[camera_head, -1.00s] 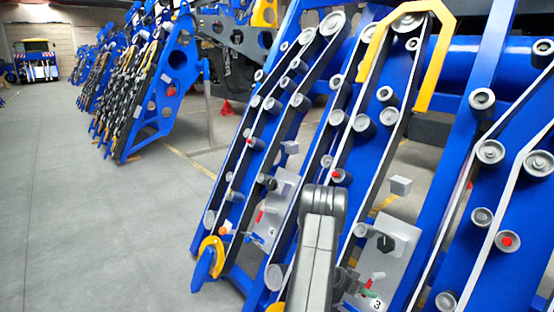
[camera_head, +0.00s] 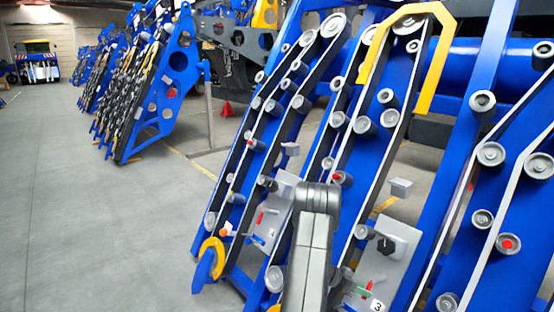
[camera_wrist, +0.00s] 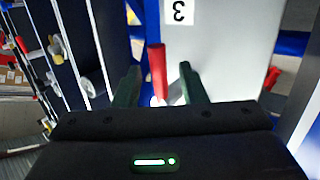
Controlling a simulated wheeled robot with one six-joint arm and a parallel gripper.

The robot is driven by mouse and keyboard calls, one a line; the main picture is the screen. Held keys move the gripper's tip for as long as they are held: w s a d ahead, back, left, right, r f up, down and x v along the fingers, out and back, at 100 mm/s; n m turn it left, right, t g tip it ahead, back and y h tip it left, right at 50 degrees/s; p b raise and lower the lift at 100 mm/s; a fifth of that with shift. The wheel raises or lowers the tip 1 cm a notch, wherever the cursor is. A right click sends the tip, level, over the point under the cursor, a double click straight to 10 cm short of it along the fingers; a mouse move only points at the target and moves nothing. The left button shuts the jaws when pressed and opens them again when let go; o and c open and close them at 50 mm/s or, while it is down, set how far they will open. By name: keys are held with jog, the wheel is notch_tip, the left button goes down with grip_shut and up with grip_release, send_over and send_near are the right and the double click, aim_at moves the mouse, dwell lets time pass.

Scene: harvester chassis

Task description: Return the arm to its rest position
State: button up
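My gripper (camera_wrist: 159,68) shows in the wrist view with two dark green fingers spread apart. A red lever (camera_wrist: 157,72) stands between them in the picture, with a gap on each side. I cannot tell its depth from the fingertips. The grey panel labelled 3 (camera_wrist: 225,45) lies beyond the fingers. In the head view my arm (camera_head: 318,235) rises at the bottom middle, in front of the blue frames. A green fingertip of my gripper shows just right of it, close to the panel labelled 3 (camera_head: 400,240). The rest of the gripper is mostly hidden there.
Sloping blue frames (camera_head: 365,155) with rollers and belts fill the right side. A second grey panel (camera_head: 280,200) with a red lever is left of my arm. A yellow guard (camera_head: 437,65) arches above. The grey floor (camera_head: 90,220) at left is clear.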

jog(key=p+v, duration=0.1)
jog(key=v, duration=0.8)
jog(key=d+f+n+h+b, duration=0.1)
jog(key=d+f+b, duration=0.1)
jog(key=d, duration=0.4)
jog(key=s+d+f+n+h+b, duration=0.1)
jog(key=d+f+n+b, duration=0.1)
jog(key=d, duration=0.4)
notch_tip(320, 180, down, 3)
jog(key=shift+d+r+t+b, duration=0.25)
jog(key=shift+d+t+b, duration=0.15)
jog(key=shift+b, duration=0.2)
jog(key=shift+r, duration=0.1)
